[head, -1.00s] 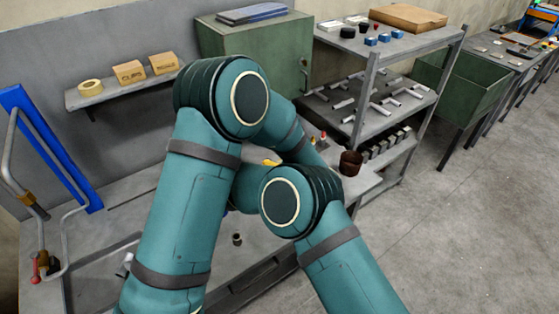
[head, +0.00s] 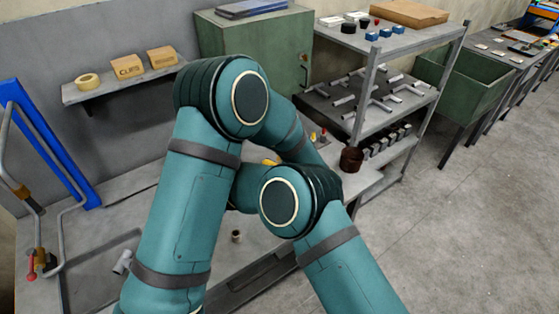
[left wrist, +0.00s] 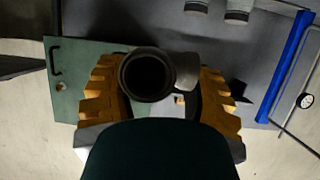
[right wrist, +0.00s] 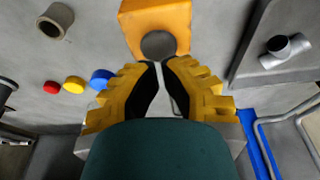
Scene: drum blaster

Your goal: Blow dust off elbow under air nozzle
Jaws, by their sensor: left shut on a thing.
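My left gripper (left wrist: 160,95) is shut on a dark pipe elbow (left wrist: 184,70), whose round open mouth faces the left wrist camera. My right gripper (right wrist: 160,64) has its two fingertips nearly together with nothing seen between them. An orange block (right wrist: 157,14) with a grey round face (right wrist: 158,45) is just beyond these fingertips; I cannot tell whether they touch it. In the head view my own arms hide both grippers, the held elbow and most of that block. I cannot make out the air nozzle for certain.
A short tube (head: 237,236) stands on the bench. A blue post (head: 45,145) with bent pipes is at left, a shelf rack (head: 372,85) at right.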

